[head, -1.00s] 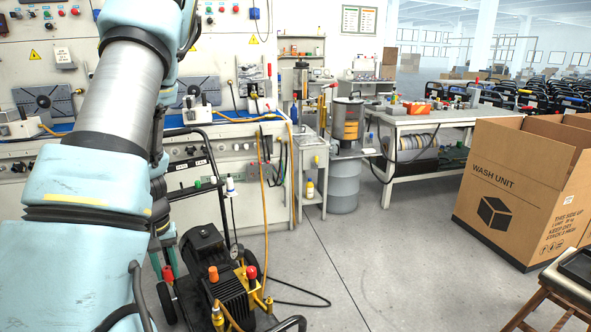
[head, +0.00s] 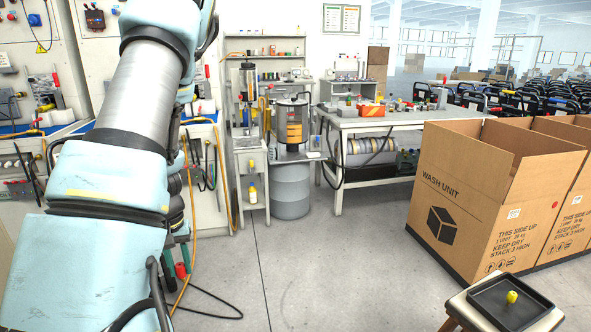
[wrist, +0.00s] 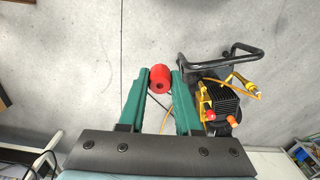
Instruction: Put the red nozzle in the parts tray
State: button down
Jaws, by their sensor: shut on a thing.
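The red nozzle (wrist: 160,80) is held between the two green fingers of my gripper (wrist: 159,74) in the wrist view, with bare floor below. The red nozzle (head: 181,270) also shows in the head view at lower left, under my arm; most of my gripper is hidden there. The parts tray (head: 484,312) is a shallow black tray on a wooden stool at the lower right of the head view, well apart from my gripper. A yellow nozzle (head: 511,297) stands in the tray.
Large wash unit cartons (head: 470,205) stand behind the stool. A workbench (head: 375,122) and a grey drum (head: 290,190) are farther back. In the wrist view, a pressure washer (wrist: 228,103) with a black handle is close at right. The floor in the middle is clear.

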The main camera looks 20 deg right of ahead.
aim_at(497, 312)
jog(key=l, duration=2.9)
jog(key=k, duration=0.05)
